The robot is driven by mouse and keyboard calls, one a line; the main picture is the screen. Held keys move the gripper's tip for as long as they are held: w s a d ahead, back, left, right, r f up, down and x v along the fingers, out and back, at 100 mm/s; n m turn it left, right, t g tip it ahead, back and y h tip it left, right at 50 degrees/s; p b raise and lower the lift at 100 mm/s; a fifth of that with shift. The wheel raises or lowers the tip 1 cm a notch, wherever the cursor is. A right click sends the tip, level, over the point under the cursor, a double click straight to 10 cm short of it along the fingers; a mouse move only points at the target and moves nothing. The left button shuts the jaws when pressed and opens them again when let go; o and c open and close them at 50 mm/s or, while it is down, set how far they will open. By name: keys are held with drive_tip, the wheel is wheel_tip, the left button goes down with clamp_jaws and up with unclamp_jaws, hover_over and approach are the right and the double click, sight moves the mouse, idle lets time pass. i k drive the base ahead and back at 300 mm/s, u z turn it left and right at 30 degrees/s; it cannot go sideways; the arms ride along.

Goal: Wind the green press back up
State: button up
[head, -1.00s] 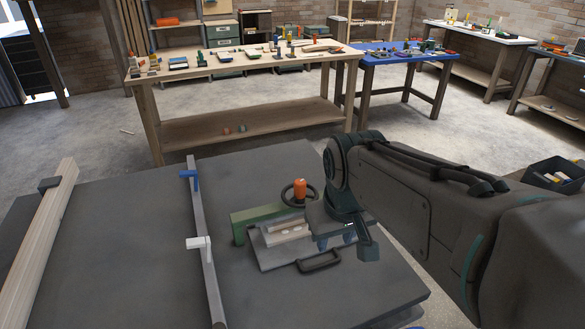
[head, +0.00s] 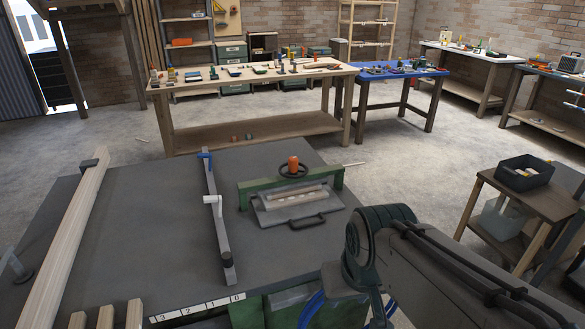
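The green press (head: 257,188) stands on the dark table. A black handwheel (head: 283,172) with an upright orange knob (head: 293,162) sits on top of its green crossbar. A grey plate with a black handle (head: 308,221) lies under the crossbar, with pale wooden strips (head: 290,196) on it. The gap between crossbar and strips is hard to judge. My gripper (head: 384,312) is at the bottom, right of centre, well in front of the press and apart from it. Its fingers are mostly hidden or out of frame, so their opening does not show.
A grey rail (head: 214,225) with a blue and a white clamp lies left of the press. A long wooden beam (head: 62,225) lies farther left. A numbered scale (head: 200,307) and green housing are at the front edge. A side table with a dark bin (head: 524,176) stands right.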

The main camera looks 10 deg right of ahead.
sight(292, 163)
drive_tip(key=z, duration=1.55)
drive_tip(key=i, duration=0.75)
drive_tip(key=u, duration=2)
drive_tip(key=i, duration=0.5)
drive_tip(key=z, duration=0.05)
